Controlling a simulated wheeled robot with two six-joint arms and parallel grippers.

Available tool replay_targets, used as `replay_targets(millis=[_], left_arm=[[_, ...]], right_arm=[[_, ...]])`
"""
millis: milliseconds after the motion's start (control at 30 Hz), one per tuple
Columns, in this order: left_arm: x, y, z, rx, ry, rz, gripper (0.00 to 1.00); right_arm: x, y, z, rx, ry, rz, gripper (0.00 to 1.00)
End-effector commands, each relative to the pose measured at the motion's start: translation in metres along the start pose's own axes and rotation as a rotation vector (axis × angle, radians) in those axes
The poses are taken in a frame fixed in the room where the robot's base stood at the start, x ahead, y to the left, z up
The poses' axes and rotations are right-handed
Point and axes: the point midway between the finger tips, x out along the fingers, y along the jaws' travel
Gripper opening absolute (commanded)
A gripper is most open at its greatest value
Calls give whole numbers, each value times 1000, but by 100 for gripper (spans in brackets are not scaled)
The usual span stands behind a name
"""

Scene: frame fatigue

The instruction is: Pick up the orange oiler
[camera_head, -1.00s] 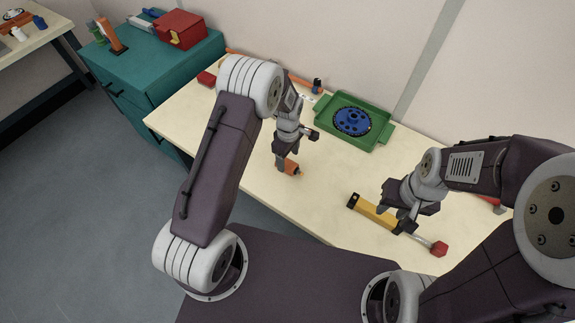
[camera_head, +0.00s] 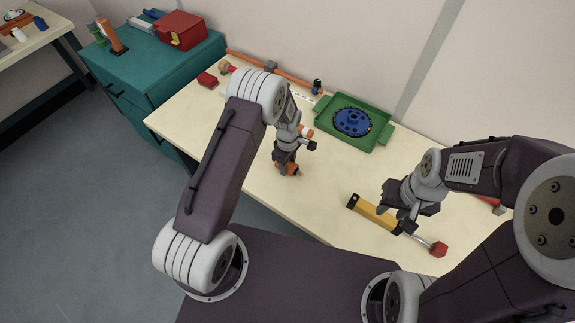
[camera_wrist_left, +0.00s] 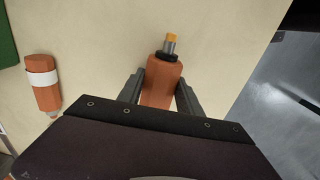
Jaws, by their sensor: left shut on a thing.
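The orange oiler (camera_wrist_left: 163,82) has a dark collar, grey neck and yellow-orange tip. In the left wrist view it lies between the two fingers of my left gripper (camera_wrist_left: 160,92), which is shut on its body. In the head view the left gripper (camera_head: 287,166) is low over the pale bench near its front edge. It hides most of the oiler, with some orange (camera_head: 292,169) showing. I cannot tell whether the oiler touches the bench. My right gripper (camera_head: 392,220) is empty, its fingers apart, over a yellow-bodied tool (camera_head: 372,211).
A green tray (camera_head: 376,145) holding a blue disc (camera_head: 352,121) stands at the back of the bench (camera_head: 245,178). An orange item with a white band (camera_wrist_left: 43,84) lies left of the oiler in the wrist view. A teal cabinet (camera_head: 140,80) adjoins the bench's left end.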

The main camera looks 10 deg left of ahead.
Motion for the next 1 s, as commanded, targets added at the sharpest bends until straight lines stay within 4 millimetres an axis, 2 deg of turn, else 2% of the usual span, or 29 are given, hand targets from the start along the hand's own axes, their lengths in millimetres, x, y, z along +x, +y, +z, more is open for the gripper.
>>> replay_targets(millis=[167, 300, 700, 833, 1000], left_arm=[[-16, 1, 0, 0, 1, 2, 1], [-42, 1, 0, 0, 1, 4, 1], [-94, 48, 79, 4, 0, 3, 1], [-105, 56, 94, 1, 0, 2, 1], [-110, 60, 100, 0, 0, 0, 1]], right_arm=[[1, 0, 0, 0, 0, 0, 36], [2, 0, 0, 0, 0, 0, 36], [9, 0, 1, 0, 0, 0, 36], [9, 0, 1, 0, 0, 0, 36], [9, 0, 1, 0, 0, 0, 36]])
